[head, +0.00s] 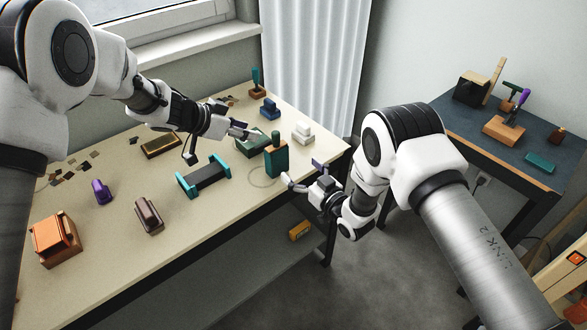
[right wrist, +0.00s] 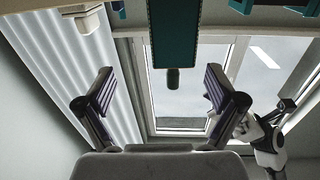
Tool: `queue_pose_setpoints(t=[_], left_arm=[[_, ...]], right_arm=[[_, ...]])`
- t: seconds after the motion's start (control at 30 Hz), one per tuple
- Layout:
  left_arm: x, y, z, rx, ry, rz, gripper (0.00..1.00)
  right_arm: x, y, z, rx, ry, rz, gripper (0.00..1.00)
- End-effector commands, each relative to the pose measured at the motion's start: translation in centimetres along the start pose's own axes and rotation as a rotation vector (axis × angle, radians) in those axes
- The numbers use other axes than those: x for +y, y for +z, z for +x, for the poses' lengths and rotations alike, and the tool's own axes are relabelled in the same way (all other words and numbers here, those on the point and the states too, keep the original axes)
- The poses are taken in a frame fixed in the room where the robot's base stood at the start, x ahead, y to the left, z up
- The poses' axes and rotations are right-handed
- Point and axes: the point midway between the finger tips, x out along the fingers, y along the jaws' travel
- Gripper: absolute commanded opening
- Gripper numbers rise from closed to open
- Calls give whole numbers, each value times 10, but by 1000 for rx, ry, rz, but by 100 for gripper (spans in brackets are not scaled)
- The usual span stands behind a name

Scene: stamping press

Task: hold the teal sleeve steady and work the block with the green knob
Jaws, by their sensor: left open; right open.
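In the right wrist view the sleeve (right wrist: 196,45) hangs in from the top, and the knob (right wrist: 173,78) shows between my fingers, apart from both. My right gripper (head: 303,175) is open and empty, to the right of the sleeve. My left gripper (head: 226,144) is open over the table, left of the sleeve and close to a dark green box. How far the block sits inside is unclear.
A white block (head: 303,131) and blue block (head: 269,107) stand further back. A thin ring (head: 262,178) lies in front. A second table (head: 470,133) is at right.

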Motion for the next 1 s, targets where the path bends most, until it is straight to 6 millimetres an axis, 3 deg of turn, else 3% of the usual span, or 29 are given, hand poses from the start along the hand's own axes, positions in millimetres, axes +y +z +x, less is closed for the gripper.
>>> queue_pose_setpoints(t=[0.13, 0.53, 0.87, 0.9, 1.0], left_arm=[[0, 0, 0, 0, 0, 0, 42], [0, 0, 0, 0, 0, 0, 42], [0, 0, 0, 0, 0, 0, 42], [0, 0, 0, 0, 0, 0, 42], [0, 0, 0, 0, 0, 0, 42]], right_arm=[[-18, -6, 14, 17, -35, -17, 94], [-20, -6, 78, 16, -34, -16, 94], [-19, -7, 89, 12, -32, -16, 94], [-19, -7, 89, 12, -32, -16, 90], [-19, -7, 89, 12, -32, -16, 55]])
